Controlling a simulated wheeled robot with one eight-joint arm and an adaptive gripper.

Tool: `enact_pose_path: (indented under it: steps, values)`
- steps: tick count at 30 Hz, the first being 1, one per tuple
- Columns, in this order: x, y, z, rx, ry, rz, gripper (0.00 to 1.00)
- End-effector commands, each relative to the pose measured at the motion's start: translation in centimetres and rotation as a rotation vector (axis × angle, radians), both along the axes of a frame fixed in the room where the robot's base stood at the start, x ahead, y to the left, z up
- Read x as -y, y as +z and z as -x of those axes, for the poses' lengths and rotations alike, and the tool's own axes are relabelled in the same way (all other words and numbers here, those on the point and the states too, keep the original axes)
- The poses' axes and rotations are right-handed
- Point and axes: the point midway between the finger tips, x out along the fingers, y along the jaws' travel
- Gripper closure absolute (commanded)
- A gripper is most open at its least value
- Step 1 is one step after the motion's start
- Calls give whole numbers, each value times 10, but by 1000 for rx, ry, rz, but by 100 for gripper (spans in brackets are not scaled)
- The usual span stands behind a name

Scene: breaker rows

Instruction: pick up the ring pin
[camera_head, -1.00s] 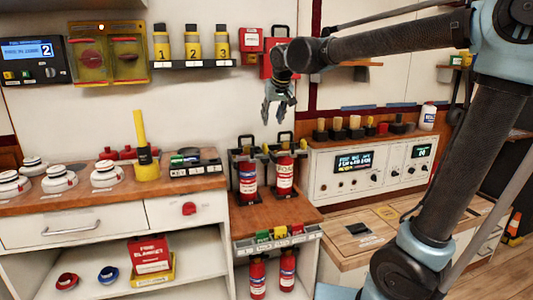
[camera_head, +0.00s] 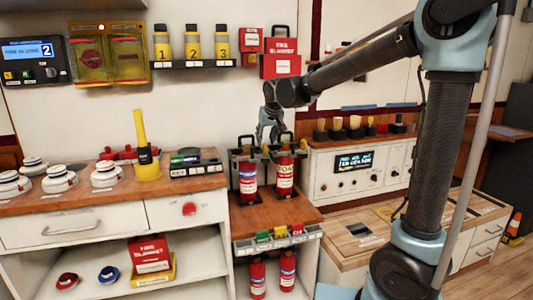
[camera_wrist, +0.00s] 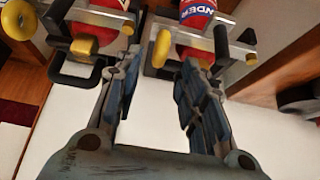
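Two red extinguishers, one on the left (camera_head: 248,178) and one labelled FOAM on the right (camera_head: 285,176), stand in brackets on the wooden counter, with small yellow parts at their tops. In the wrist view, a narrow yellow piece (camera_wrist: 161,48), possibly the ring pin seen edge-on, lies between my fingertips. A rounder yellow ring (camera_wrist: 18,19) shows at the upper left. My gripper (camera_head: 270,138) is just above and behind the extinguisher tops. In the wrist view my gripper (camera_wrist: 158,64) has its fingers spread, with a gap around the yellow piece.
Metal brackets and black handles (camera_wrist: 75,75) crowd the fingers. A control panel (camera_head: 360,168) stands to the right, and a red fire blanket box (camera_head: 281,58) hangs above. A yellow-handled tool (camera_head: 146,160) stands on the left counter.

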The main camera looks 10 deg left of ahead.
Motion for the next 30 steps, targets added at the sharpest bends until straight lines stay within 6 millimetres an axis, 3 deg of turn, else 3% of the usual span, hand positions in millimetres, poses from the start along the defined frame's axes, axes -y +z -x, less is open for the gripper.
enact_pose_path:
  steps: [12, 21, 22, 27, 30]
  values:
    - [-9, -41, -21, 0, 0, 0, 62]
    - [-10, -44, -23, 0, 0, 0, 62]
    - [-10, -44, -23, 0, 0, 0, 65]
    - [-9, -44, -23, 0, 0, 0, 100]
    - [-10, -44, -23, 0, 0, 0, 100]
